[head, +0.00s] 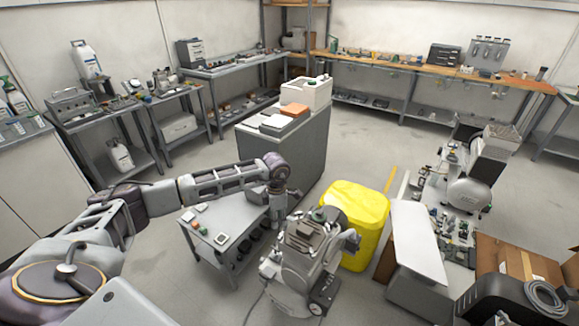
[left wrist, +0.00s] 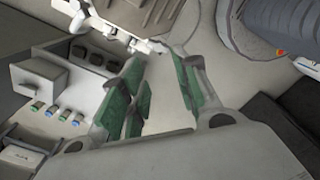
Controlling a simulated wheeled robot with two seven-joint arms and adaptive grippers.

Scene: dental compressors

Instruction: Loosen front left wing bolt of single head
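The single head compressor (head: 305,255), a light grey machine with wheels and a finned top, stands on the floor at the lower middle of the head view. My left gripper (head: 277,222) points down beside the compressor's upper left side. In the left wrist view its green-padded fingers (left wrist: 158,82) stand apart with a clear gap between them. Pale grey machine parts lie beyond the fingertips. I cannot make out the front left wing bolt in either view, nor tell whether the fingers touch anything. My right gripper does not show.
A low grey cart (head: 218,235) stands left of the compressor. A yellow bin (head: 352,222) stands close on its right, with a tilted white panel (head: 417,243) beyond. A grey cabinet (head: 300,155) stands behind. Cardboard boxes (head: 515,260) are at the right.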

